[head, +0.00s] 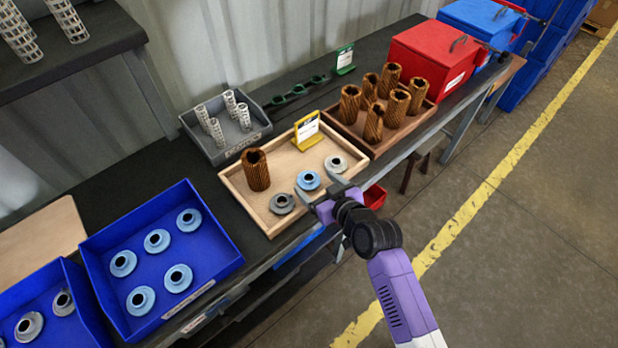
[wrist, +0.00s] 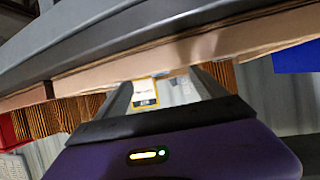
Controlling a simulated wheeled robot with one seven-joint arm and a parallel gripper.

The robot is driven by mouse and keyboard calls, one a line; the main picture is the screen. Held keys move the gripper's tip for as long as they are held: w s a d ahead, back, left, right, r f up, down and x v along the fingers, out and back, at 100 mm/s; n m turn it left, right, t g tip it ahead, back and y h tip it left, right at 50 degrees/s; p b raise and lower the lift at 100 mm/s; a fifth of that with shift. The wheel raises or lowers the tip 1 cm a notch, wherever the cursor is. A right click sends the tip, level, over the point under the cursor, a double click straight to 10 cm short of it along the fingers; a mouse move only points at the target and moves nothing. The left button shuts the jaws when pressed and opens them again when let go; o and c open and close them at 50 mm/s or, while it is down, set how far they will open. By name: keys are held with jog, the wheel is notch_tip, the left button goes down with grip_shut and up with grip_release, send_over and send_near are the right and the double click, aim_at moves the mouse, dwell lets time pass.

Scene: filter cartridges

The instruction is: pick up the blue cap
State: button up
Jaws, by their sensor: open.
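A blue cap (head: 308,180), a round disc with a dark central hole, lies in the light wooden tray (head: 238,199) between a dark grey cap (head: 282,203) and a pale grey cap (head: 335,163). My gripper (head: 319,187) is open at the tray's front edge, close to the blue cap on its near side. Nothing shows between its fingers in the head view. In the wrist view my gripper (wrist: 163,88) has its two fingers apart, with a yellow-framed card (wrist: 145,92) beyond them. I cannot make out the blue cap there.
A brown pleated filter (head: 256,170) and a yellow sign holder (head: 306,131) stand in the same tray. A darker wooden tray (head: 372,150) of several filters is to the right. A blue bin (head: 215,257) with several light blue caps is at left. A grey bin (head: 206,146) stands behind.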

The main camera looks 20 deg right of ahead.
aim_at(309, 177)
jog(key=p+x, duration=0.1)
jog(key=x, duration=0.2)
jog(key=shift+w, duration=0.4)
jog(key=shift+w+a+f, duration=0.1)
jog(key=shift+w+f, duration=0.25)
jog(key=shift+w, duration=0.25)
jog(key=c, duration=1.3)
